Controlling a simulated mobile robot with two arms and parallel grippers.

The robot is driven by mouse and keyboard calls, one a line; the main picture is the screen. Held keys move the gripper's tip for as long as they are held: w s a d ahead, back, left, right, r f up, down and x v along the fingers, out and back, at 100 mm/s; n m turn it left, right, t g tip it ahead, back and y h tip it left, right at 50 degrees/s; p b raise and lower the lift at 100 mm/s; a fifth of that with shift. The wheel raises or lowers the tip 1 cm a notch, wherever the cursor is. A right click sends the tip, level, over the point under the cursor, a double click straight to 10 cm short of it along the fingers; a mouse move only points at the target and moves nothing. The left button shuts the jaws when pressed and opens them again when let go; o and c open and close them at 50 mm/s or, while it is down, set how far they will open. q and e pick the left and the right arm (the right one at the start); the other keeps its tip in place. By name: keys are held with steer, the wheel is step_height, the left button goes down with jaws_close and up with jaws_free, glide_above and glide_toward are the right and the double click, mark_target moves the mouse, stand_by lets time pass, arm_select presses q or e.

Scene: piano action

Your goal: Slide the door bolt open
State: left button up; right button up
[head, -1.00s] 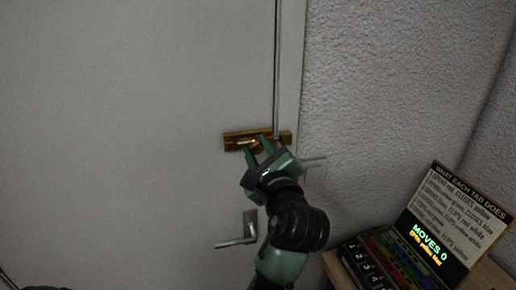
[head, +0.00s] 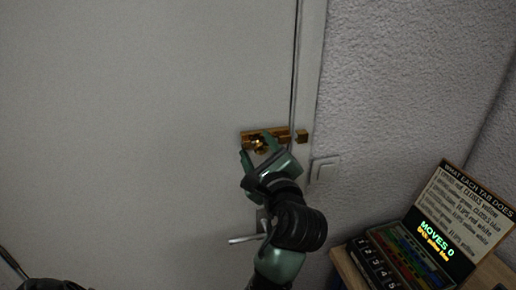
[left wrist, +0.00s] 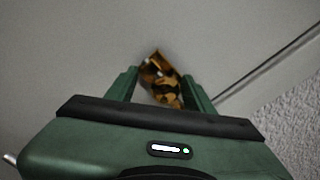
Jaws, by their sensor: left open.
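The brass door bolt (head: 281,133) is mounted on the grey door (head: 150,110) near its right edge. Its keeper (head: 301,137) sits on the door frame, with a gap between it and the bolt body. My left gripper (head: 257,149) is at the bolt, jaws open, one finger on each side of the brass knob (head: 260,147). In the left wrist view the brass bolt (left wrist: 160,76) shows between the two open fingers (left wrist: 161,87); whether they touch it I cannot tell. My right gripper is not in view.
A lever handle (head: 246,239) is below the bolt, partly hidden by my left arm. A light switch (head: 324,169) is on the rough wall. A wooden stand at lower right holds a tabbed device (head: 385,255) and a sign (head: 465,205).

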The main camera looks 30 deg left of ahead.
arm_select(q)
steer(key=shift+s+d, duration=0.15)
steer(key=shift+d, duration=0.25)
steer(key=p+v, duration=0.1)
steer(key=v, duration=0.6)
steer(key=shift+s+p, duration=0.2)
steer(key=shift+p, duration=0.15)
steer(key=shift+a, duration=0.2)
